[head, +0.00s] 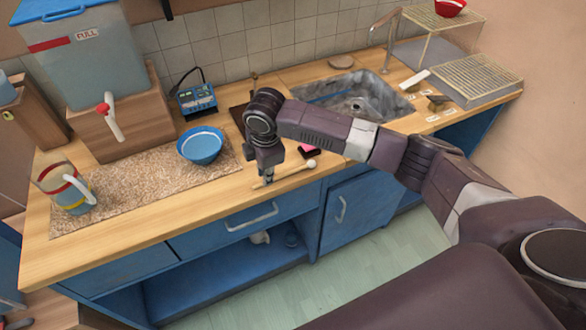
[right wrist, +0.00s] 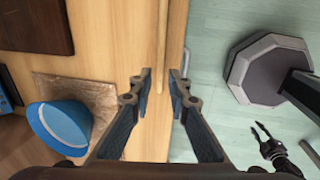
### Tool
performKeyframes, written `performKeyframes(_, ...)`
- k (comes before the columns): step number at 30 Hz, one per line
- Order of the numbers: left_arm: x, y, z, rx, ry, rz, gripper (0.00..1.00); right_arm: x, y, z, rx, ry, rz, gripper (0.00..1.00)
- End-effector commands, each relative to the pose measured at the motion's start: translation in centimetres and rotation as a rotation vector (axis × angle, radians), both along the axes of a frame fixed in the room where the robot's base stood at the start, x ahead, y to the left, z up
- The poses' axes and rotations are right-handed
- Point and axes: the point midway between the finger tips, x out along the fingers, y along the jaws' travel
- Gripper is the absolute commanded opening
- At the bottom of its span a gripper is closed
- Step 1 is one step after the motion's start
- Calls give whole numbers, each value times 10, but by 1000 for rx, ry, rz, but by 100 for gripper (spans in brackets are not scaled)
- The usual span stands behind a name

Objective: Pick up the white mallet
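The white mallet (head: 311,164) lies on the wooden counter near its front edge, its round pale head to the right and its thin wooden handle running left. My right gripper (head: 265,180) points down over the handle, left of the head. In the right wrist view, the right gripper (right wrist: 161,76) is open, with the mallet's handle (right wrist: 162,35) between the lines of its fingers; the head is out of that view. I cannot tell whether the fingertips touch the counter. My left gripper (right wrist: 264,146) shows in the right wrist view, open and empty over the floor side.
A blue bowl (head: 201,146) and a striped pitcher (head: 66,187) stand on a speckled mat (head: 130,190) to the left. A dark pink-topped block (head: 308,150) sits just behind the mallet. The sink (head: 355,93) lies farther back. Drawers (head: 245,222) are below the counter edge.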

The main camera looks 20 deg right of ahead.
Motion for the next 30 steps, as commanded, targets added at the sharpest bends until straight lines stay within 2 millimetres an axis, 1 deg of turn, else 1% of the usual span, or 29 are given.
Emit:
performKeyframes(1,0,0,7,0,0,0,27,0,1,-5,0,4,0,16)
performKeyframes(3,0,-1,7,-1,0,0,27,3,1,-15,0,2,-2,16)
performKeyframes(6,0,-1,8,-1,0,1,27,4,1,-24,-1,0,-1,16)
performKeyframes(21,0,-1,9,-1,0,1,27,5,1,-26,1,-1,0,16)
performKeyframes(22,0,-1,9,-1,0,1,27,5,1,-27,1,-1,0,15)
performKeyframes(26,0,-1,9,-1,-1,0,27,5,1,-27,1,-2,0,1)
performKeyframes(30,0,-1,9,-1,0,0,27,5,1,-27,1,-2,0,0)
